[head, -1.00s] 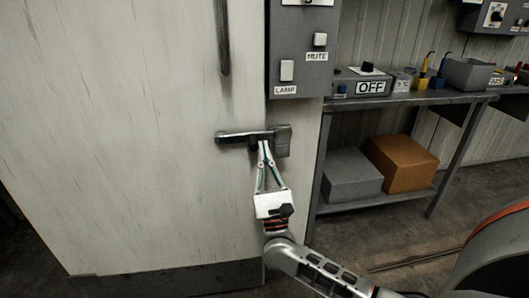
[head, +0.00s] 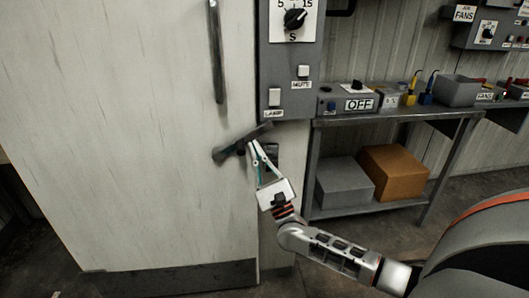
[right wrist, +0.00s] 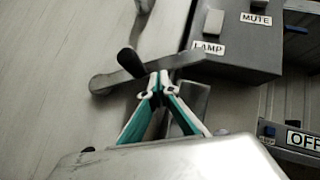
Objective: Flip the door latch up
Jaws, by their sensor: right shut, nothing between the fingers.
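The door latch (head: 238,143) is a dark bar on the white door. It is tilted, its right end raised above the dark keeper plate (head: 271,156) on the frame. The latch also shows in the right wrist view (right wrist: 120,77), with a dark knob on it. My right gripper (head: 254,144) is shut with nothing between its fingers. Its fingertips are right at the bar's underside, near its middle; they also show in the right wrist view (right wrist: 155,82). Exact contact cannot be told. My left gripper is not in view.
A grey control box (head: 289,70) with a dial and LAMP and MUTE switches sits just above the latch's right end. A vertical door handle (head: 217,55) is above left. A metal shelf (head: 352,210) with boxes stands on the right.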

